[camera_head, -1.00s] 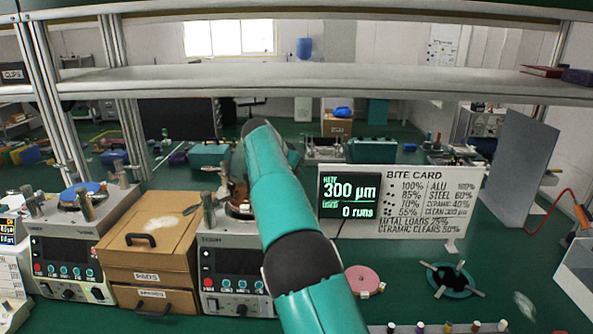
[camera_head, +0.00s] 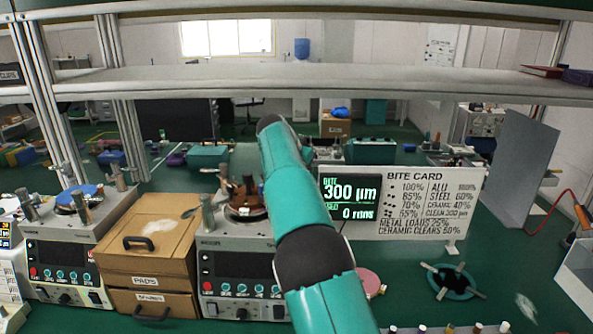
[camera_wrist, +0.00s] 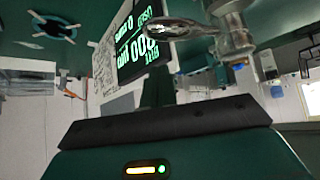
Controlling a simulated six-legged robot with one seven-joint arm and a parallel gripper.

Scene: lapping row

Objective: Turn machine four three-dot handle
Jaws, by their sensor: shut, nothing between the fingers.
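A grey lapping machine (camera_head: 238,279) with a dark screen and knobs stands in the middle of the head view, a brown round plate (camera_head: 245,207) on top. Metal handles stand around the plate, one at its left (camera_head: 208,212). A second grey machine (camera_head: 66,262) with a blue disc (camera_head: 79,195) stands at the left. I cannot make out machine numbers or handle dots. My teal arm hides the middle machine's right side and its own end in the head view. In the wrist view my gripper (camera_wrist: 157,88) shows as a narrow dark shape, shut and empty. A metal handle-like piece (camera_wrist: 236,42) is beyond it, apparently apart.
A wooden drawer box (camera_head: 147,250) stands between the machines. A bite card board (camera_head: 430,205) with a screen reading 300 µm and 0 runs is to the right. A pink disc (camera_head: 370,281) and a dark ring with pegs (camera_head: 452,282) lie on the green bench. A shelf (camera_head: 330,82) crosses above.

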